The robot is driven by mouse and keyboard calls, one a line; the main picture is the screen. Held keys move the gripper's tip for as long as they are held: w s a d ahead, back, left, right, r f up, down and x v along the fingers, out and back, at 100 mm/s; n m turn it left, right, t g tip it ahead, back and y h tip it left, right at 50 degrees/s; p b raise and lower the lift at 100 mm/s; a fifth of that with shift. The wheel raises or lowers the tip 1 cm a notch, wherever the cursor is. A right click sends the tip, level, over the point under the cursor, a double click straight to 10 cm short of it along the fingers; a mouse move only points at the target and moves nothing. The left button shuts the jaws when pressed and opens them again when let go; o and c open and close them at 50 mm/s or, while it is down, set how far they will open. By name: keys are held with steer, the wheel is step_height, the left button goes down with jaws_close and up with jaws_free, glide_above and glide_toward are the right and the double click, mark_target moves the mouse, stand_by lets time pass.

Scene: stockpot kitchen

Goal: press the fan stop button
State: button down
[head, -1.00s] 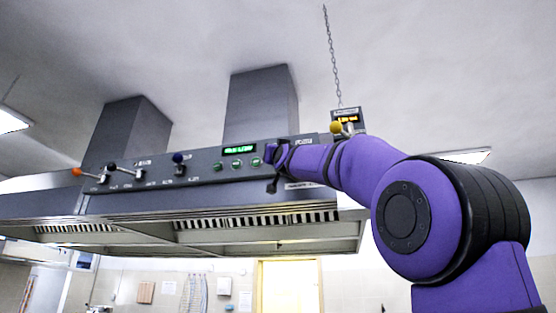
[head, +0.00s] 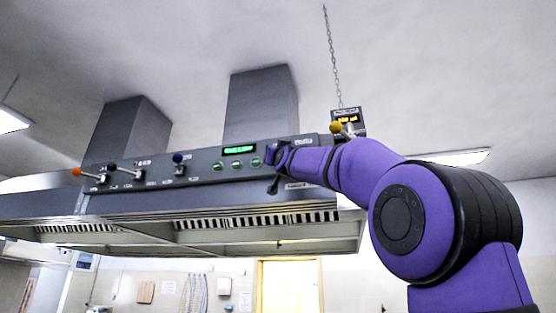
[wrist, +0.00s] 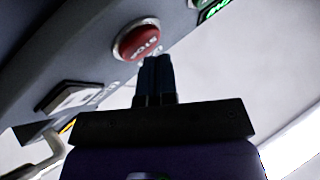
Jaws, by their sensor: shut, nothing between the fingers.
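The red round stop button (wrist: 137,42), lettered STOP, sits in a pale ring on the grey hood panel in the wrist view. My gripper (wrist: 158,62) is shut and empty. Its dark fingertips are at the button's lower right edge in the picture; I cannot tell whether they touch it. In the head view my gripper (head: 273,160) is at the right part of the hood's control panel (head: 205,170), and my wrist and gripper hide the stop button.
A white switch (wrist: 70,97) is near my gripper.

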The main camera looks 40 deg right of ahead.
steer(key=shift+w+d, duration=0.25)
steer(key=shift+d, duration=0.1)
stand_by(0.5)
stand_by(0.3)
steer(key=shift+s+a, duration=0.5)
steer(key=shift+a, duration=0.15)
steer(key=shift+s+a, duration=0.8)
steer(key=shift+a, duration=0.2)
steer(key=shift+s+a, duration=0.75)
steer(key=shift+a, duration=0.25)
